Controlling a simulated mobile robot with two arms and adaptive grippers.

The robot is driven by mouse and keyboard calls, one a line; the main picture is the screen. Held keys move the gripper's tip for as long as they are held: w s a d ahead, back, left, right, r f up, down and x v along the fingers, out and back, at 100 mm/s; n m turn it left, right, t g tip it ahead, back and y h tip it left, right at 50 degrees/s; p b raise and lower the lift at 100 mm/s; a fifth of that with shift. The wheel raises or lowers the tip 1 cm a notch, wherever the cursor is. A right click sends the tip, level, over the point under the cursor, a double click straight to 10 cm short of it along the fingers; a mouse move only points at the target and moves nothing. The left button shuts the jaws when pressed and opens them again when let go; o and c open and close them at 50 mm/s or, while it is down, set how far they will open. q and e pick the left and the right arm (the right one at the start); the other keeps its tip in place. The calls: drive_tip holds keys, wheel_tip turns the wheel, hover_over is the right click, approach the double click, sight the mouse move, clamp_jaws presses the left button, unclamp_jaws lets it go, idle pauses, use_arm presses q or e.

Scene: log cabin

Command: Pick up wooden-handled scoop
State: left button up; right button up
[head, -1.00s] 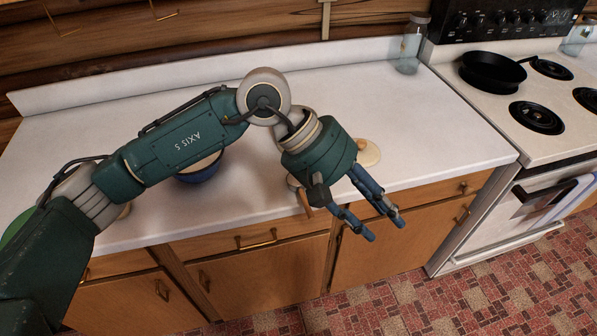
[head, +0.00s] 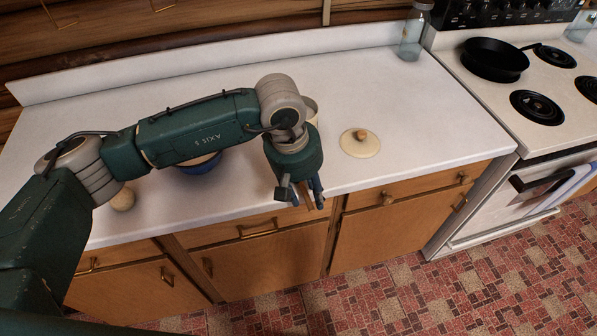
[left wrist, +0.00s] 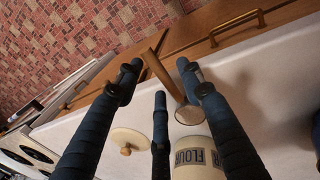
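The wooden-handled scoop (left wrist: 160,75) shows in the left wrist view, its handle sticking out past the counter edge and its pale round end (left wrist: 189,115) over the counter. My left gripper (left wrist: 158,75) is open, with its fingers spread on both sides of the handle. In the head view my left gripper (head: 302,198) points down at the counter's front edge and hides most of the scoop. I cannot tell whether any finger touches the handle. My right gripper is not in view.
A flour canister (left wrist: 196,160) stands close behind the scoop. Its round lid with a wooden knob (head: 360,145) lies to the right on the counter (head: 400,120). A blue bowl (head: 203,166) is partly under my arm. A glass jar (head: 412,35) and a black pan (head: 494,60) are farther right.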

sight(309, 197)
use_arm(q)
drive_tip(key=shift+w+d+f, duration=0.1)
drive_tip(key=shift+d+f, duration=0.15)
drive_tip(key=shift+f, duration=0.8)
clamp_jaws()
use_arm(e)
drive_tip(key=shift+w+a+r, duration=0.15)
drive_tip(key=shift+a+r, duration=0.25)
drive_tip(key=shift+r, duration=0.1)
use_arm(q)
drive_tip(key=shift+r, duration=0.15)
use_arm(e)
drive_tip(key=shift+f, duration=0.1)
use_arm(q)
drive_tip(key=shift+w+r, duration=0.1)
drive_tip(key=shift+r, duration=0.55)
wheel_tip(309, 197, up, 18)
drive_tip(key=b, duration=0.5)
drive_tip(key=shift+r, duration=0.25)
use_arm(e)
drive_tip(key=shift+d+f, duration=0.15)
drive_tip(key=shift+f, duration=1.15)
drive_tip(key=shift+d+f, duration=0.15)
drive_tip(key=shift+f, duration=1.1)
